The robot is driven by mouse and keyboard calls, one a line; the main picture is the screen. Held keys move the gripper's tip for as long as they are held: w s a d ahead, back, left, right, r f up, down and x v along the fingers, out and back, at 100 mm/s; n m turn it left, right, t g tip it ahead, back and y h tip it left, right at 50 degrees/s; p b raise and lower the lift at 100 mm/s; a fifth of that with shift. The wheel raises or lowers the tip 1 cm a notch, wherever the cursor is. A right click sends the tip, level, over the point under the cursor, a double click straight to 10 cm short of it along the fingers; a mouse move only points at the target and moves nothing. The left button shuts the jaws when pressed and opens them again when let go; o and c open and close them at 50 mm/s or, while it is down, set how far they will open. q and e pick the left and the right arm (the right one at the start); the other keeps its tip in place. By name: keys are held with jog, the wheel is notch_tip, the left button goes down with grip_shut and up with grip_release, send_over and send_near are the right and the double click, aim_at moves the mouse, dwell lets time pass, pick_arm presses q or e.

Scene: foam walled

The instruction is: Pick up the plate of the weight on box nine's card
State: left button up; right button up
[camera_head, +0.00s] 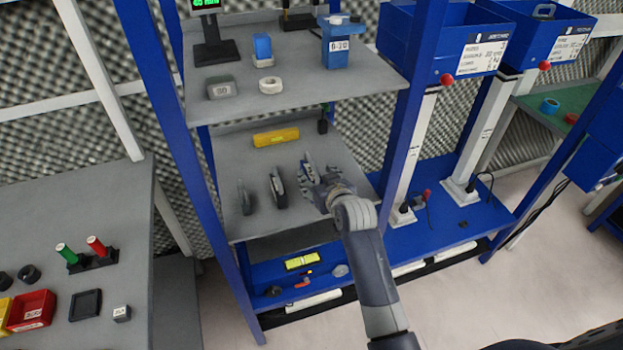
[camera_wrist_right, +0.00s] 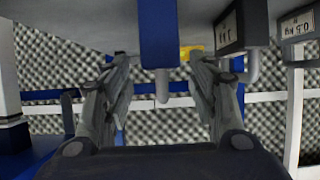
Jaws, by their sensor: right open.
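Three weight plates stand on edge on the middle grey shelf: a left one (camera_head: 244,197), a middle one (camera_head: 277,187) and a right one (camera_head: 307,162) partly hidden by my right gripper (camera_head: 311,183). In the right wrist view my right gripper (camera_wrist_right: 158,65) is open, with a blue plate (camera_wrist_right: 158,30) edge-on between its fingers; contact cannot be told. Two dark plates stand to the right there, one labelled 0.5 kg (camera_wrist_right: 297,27), the other label (camera_wrist_right: 229,28) seeming to start with 1. Two blue boxes (camera_head: 452,36) (camera_head: 537,25) carry cards too small to read. My left gripper is not in view.
A yellow level (camera_head: 276,137) lies behind the plates. The upper shelf (camera_head: 310,92) holds a white ring (camera_head: 270,86), a grey block and blue items. Blue uprights (camera_head: 408,110) flank the shelves. A grey table (camera_head: 75,200) stands at the left.

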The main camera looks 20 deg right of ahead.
aim_at(313, 176)
jog(key=shift+w+a, duration=0.1)
jog(key=shift+w, duration=0.3)
jog(key=shift+p+x, duration=0.55)
jog(key=shift+x, duration=1.65)
jog(key=shift+s+f, duration=0.1)
jog(key=shift+f, duration=0.05)
jog(key=shift+c, duration=0.3)
